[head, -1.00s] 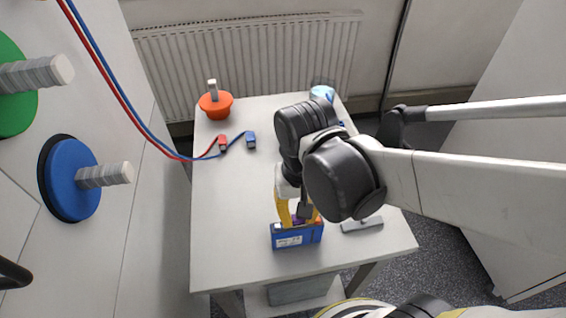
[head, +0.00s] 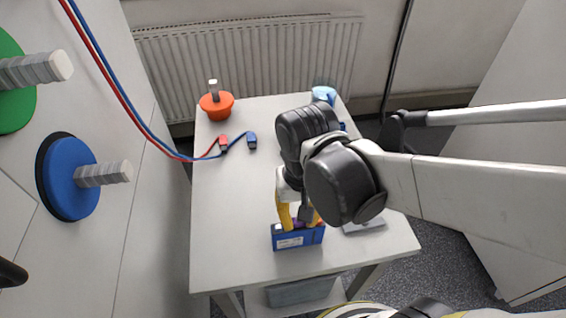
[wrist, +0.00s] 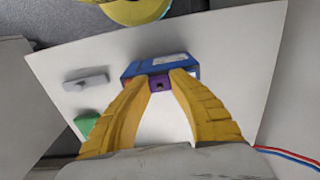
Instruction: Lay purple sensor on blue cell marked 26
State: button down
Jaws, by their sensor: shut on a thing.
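The blue cell (head: 290,241) stands on the white table near its front edge, with a white label on its side; its number is too small to read. It also shows in the wrist view (wrist: 128,70). My gripper (head: 299,218) has yellow fingers and is at the cell's top. In the wrist view, my gripper (wrist: 160,80) is shut on the purple sensor (wrist: 160,83), which sits between the fingertips right by the cell. I cannot tell whether the sensor touches the cell. In the head view the sensor is mostly hidden by the fingers.
A grey flat piece (head: 366,225) lies right of the cell, and a green block (wrist: 87,121) shows in the wrist view. Red (head: 223,143) and blue (head: 252,140) cable connectors and an orange bowl-shaped thing (head: 217,106) are further back. The table's left middle (head: 235,195) is clear.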

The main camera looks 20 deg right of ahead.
jog(key=shift+f, duration=0.1)
jog(key=c, duration=1.2)
grip_release()
notch_tip(320, 180, up, 12)
jog(key=w+d+f+t, duration=0.3)
jog(key=w+d+t, duration=0.1)
jog(key=d+t, duration=0.2)
jog(key=shift+d+n+t, duration=0.2)
jog(key=shift+n+t, duration=0.2)
jog(key=shift+t, duration=0.2)
